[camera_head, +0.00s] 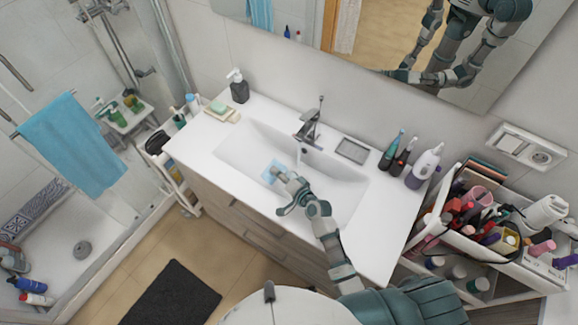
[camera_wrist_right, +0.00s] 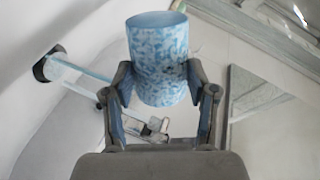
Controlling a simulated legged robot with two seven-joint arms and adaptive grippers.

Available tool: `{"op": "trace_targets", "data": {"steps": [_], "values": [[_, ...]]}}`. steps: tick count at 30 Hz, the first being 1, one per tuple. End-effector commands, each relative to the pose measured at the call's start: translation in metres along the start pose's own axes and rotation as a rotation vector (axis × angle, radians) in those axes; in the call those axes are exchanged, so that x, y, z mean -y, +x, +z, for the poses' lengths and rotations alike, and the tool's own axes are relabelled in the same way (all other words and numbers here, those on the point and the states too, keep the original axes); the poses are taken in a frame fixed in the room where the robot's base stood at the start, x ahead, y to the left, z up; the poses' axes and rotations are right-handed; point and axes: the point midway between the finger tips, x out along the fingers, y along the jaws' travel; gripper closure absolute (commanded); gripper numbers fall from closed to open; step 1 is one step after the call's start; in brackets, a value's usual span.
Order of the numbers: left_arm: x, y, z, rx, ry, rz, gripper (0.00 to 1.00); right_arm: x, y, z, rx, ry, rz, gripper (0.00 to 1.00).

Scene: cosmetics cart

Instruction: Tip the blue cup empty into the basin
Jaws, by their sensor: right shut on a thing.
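The blue cup (camera_head: 272,172) is pale blue with a mottled pattern. In the head view it is over the white basin (camera_head: 240,150), left of the faucet. My right gripper (camera_head: 284,184) is shut on the cup from the front. In the right wrist view the cup (camera_wrist_right: 158,58) sits between the two fingers of my right gripper (camera_wrist_right: 160,98), with its rim towards the top of the picture. The inside of the cup is mostly hidden, so I cannot tell what it holds. My left gripper is not in view.
The faucet (camera_head: 309,125) rises behind the basin. A soap dispenser (camera_head: 238,87) stands at the back left, and electric toothbrushes (camera_head: 391,150) stand at the right. A crowded cosmetics cart (camera_head: 470,245) is beside the counter. The front right counter is clear.

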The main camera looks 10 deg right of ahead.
Motion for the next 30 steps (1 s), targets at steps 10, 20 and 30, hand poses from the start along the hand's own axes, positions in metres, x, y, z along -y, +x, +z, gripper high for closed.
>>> {"op": "trace_targets", "data": {"steps": [10, 20, 30], "values": [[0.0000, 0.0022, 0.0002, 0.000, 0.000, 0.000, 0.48, -0.0022, 0.0007, -0.0004, 0.010, 0.042, -0.001, 0.88], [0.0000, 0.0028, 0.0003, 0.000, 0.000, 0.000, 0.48, -0.0038, 0.0010, -0.0015, 0.020, 0.079, 0.000, 0.88], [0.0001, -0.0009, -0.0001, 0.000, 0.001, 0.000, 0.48, -0.0041, 0.0010, -0.0077, 0.032, 0.123, 0.001, 0.88]]}}
